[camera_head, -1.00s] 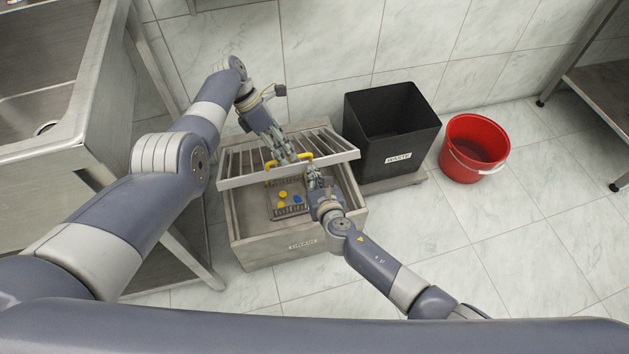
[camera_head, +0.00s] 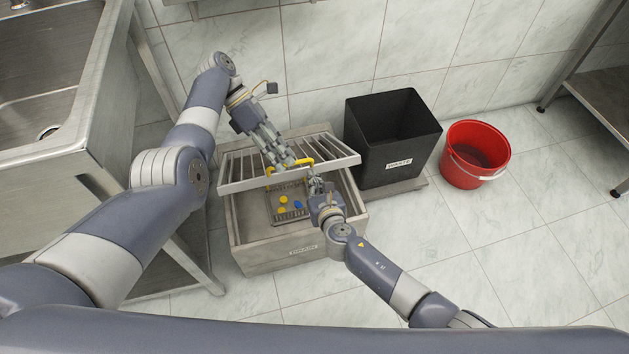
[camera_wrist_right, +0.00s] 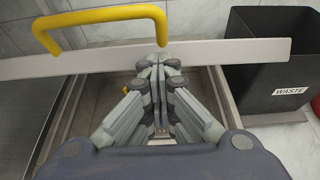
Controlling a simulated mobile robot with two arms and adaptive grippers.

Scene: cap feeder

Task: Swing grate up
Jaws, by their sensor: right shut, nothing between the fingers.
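The slatted metal grate (camera_head: 340,154) sits tilted over the box-shaped drain (camera_head: 250,252), its front edge raised above the rim. A yellow handle (camera_head: 305,161) stands on its front bar, and also shows in the right wrist view (camera_wrist_right: 105,14). My left gripper (camera_head: 284,163) is at this handle from behind and partly covers it; its grip on the bar cannot be made out. My right gripper (camera_head: 314,180) is shut and empty, in front of the grate's front bar (camera_wrist_right: 210,53) near the handle's right end. Its fingertips (camera_wrist_right: 158,64) show in the wrist view.
Inside the drain lies a slotted tray (camera_head: 291,214) with yellow and blue caps (camera_head: 283,200). A black waste bin (camera_head: 380,135) stands close to the right, then a red bucket (camera_head: 470,160). A steel sink (camera_head: 80,125) is at left. Floor at front right is clear.

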